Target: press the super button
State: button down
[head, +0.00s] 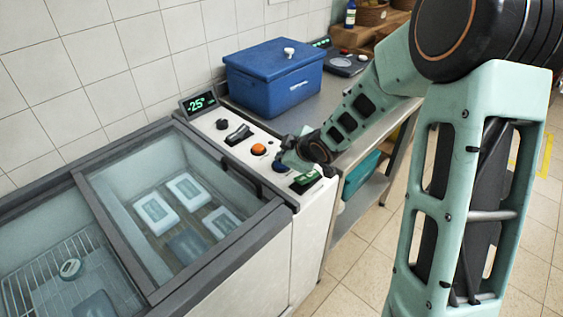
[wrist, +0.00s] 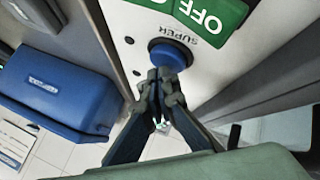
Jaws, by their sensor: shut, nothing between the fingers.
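The super button is a round blue button (wrist: 170,55) on a pale panel, with the word SUPER printed beside it in the wrist view. In the head view the blue button (head: 280,167) sits near the right end of the freezer's control panel. My gripper (wrist: 161,76) is shut and empty. Its fingertips are right at the near edge of the button and overlap it slightly in the wrist view. I cannot tell whether they touch it. In the head view my gripper (head: 285,157) is just above the button and partly blocks the area around it.
A green OFF label (wrist: 212,14) lies beside the button. An orange button (head: 258,149), a black switch (head: 238,134) and a -25° display (head: 198,103) are farther along the panel. The glass-lidded freezer (head: 180,215) is at left. A blue cooler (head: 262,80) stands on the metal counter behind.

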jog(key=shift+f, duration=0.25)
jog(key=shift+r, duration=0.1)
dwell(0.4)
jog(key=shift+r+p, duration=0.75)
jog(key=shift+r, duration=0.1)
notch_tip(320, 180, up, 5)
jog(key=p, duration=0.5)
jog(key=shift+r, duration=0.1)
jog(key=shift+d, duration=0.1)
dwell(0.4)
